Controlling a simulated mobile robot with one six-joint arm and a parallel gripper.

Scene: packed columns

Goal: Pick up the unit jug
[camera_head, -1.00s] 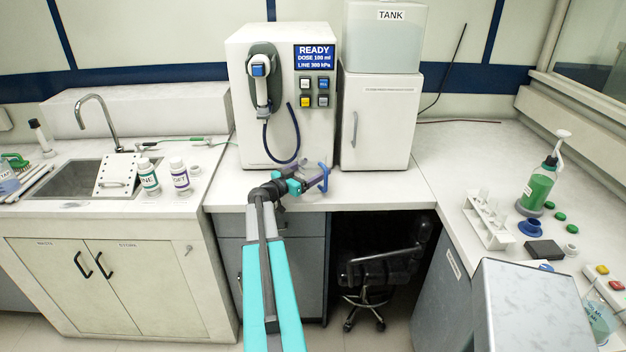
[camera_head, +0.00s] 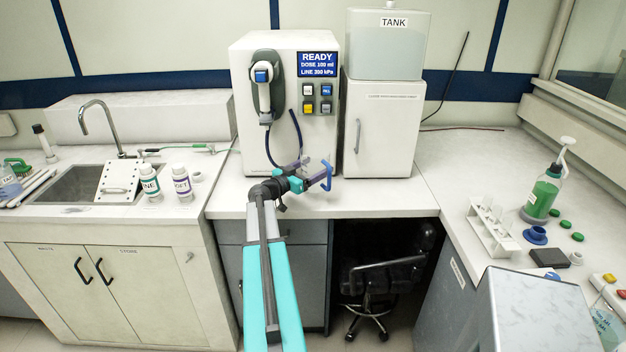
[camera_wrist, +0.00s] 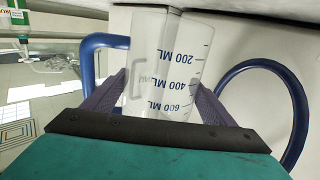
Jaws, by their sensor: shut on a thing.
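The unit jug is a clear measuring jug with blue volume marks and a blue handle. In the wrist view the jug (camera_wrist: 165,62) is between my two purple fingers, its printed marks upside down and its handle on the left. My gripper (camera_wrist: 157,100) is shut on the jug's body. In the head view my gripper (camera_head: 311,170) is over the front of the middle counter, before the white dispenser. The jug's blue handle (camera_head: 327,176) shows at its right; the clear body is hard to make out there.
The white dispenser (camera_head: 286,110) with a READY screen stands just behind, its blue hose (camera_head: 298,138) hanging close to my gripper; the hose loops at right in the wrist view (camera_wrist: 298,100). A cabinet (camera_head: 382,130) with a tank on top stands to the right. Counter right of my gripper is clear.

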